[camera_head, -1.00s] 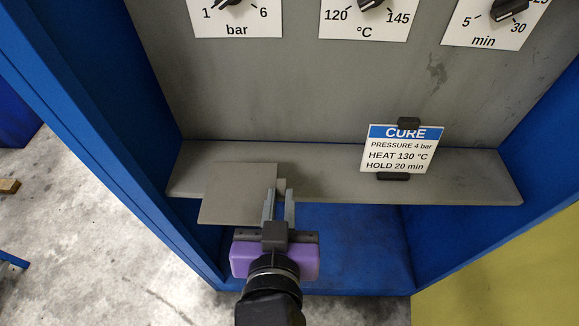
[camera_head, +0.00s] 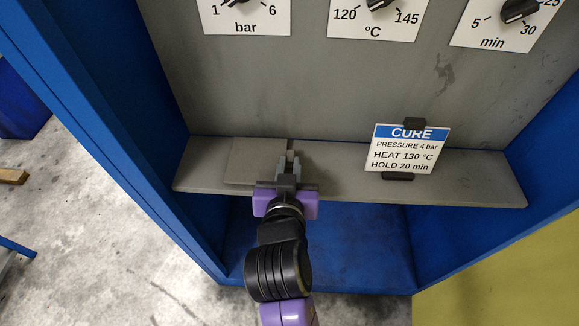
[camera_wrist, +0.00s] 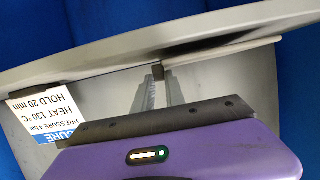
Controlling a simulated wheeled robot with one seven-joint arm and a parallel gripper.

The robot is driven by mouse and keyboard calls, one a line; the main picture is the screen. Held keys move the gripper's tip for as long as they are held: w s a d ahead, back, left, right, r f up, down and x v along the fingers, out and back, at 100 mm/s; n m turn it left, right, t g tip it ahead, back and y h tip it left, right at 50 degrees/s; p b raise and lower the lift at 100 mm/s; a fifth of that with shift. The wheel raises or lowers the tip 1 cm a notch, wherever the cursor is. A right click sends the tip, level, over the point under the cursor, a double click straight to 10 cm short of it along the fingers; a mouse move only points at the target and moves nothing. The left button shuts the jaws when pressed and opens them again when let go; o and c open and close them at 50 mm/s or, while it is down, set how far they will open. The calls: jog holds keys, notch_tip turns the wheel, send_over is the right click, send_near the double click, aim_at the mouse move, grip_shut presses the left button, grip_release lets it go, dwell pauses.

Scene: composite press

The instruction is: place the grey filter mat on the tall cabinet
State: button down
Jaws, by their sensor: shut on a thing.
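The grey filter mat (camera_head: 255,160) is a thin flat square, almost the same grey as the ledge (camera_head: 460,186) of the tall blue cabinet (camera_head: 190,215). My gripper (camera_head: 290,162) is shut on the mat's right edge. The mat lies level over the left part of the ledge, its front edge near the ledge's front. I cannot tell whether it touches the ledge. In the wrist view, my gripper's fingertips (camera_wrist: 158,74) meet the mat (camera_wrist: 225,51), which shows nearly edge-on close against the ledge (camera_wrist: 70,68).
A CURE card (camera_head: 408,150) is clipped to the ledge right of my gripper. Dials with labels (camera_head: 375,22) line the grey panel above. The ledge between gripper and card is bare. Blue side walls bound the recess; a blue surface (camera_head: 330,240) lies below.

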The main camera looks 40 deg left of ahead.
jog(key=shift+w+a+f, duration=0.1)
jog(key=shift+w+f, duration=0.05)
jog(key=shift+f, duration=0.35)
jog(key=shift+f, duration=0.2)
jog(key=c, duration=1.4)
grip_release()
jog(key=shift+r, duration=0.25)
jog(key=v, duration=1.2)
jog(key=shift+f, duration=0.1)
